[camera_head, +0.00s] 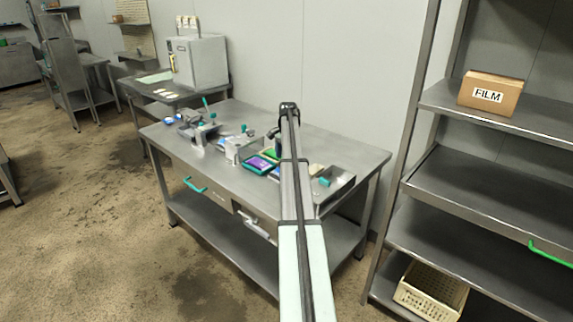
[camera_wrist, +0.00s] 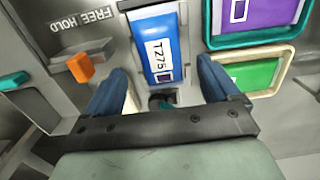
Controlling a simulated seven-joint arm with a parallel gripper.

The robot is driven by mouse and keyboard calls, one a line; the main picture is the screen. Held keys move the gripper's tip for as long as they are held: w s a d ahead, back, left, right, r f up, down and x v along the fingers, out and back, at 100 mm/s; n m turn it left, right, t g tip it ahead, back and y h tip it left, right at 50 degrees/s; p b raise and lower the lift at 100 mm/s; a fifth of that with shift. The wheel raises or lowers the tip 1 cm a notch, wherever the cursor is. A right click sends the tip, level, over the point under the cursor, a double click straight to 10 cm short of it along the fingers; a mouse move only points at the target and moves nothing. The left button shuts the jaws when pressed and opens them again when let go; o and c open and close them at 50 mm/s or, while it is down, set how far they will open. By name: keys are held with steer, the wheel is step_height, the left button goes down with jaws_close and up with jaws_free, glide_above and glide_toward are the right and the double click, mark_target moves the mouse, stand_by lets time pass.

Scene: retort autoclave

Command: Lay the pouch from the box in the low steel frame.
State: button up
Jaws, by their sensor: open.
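My gripper (camera_wrist: 160,68) is open in the wrist view, its two blue fingers apart. A blue flat item labelled T275 (camera_wrist: 167,22), perhaps the pouch, lies ahead of and partly between the fingers, with no clear contact. To its right, a purple piece (camera_wrist: 262,14) sits in a teal-rimmed tray and a green piece (camera_wrist: 247,75) in a cream-rimmed tray. A low open steel tray or frame (camera_head: 343,190) stands at the table's right end. I cannot tell which container is the box.
A panel marked FREE HOLD (camera_wrist: 82,20) with an orange knob (camera_wrist: 80,67) lies left of the fingers. Metal devices (camera_head: 238,146) stand on the steel table (camera_head: 225,175). A shelf with a FILM carton (camera_head: 490,92) stands at right. The table's front left is clear.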

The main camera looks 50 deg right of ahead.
step_height(320, 180, up, 7)
steer(key=shift+d, duration=0.15)
stand_by(0.7)
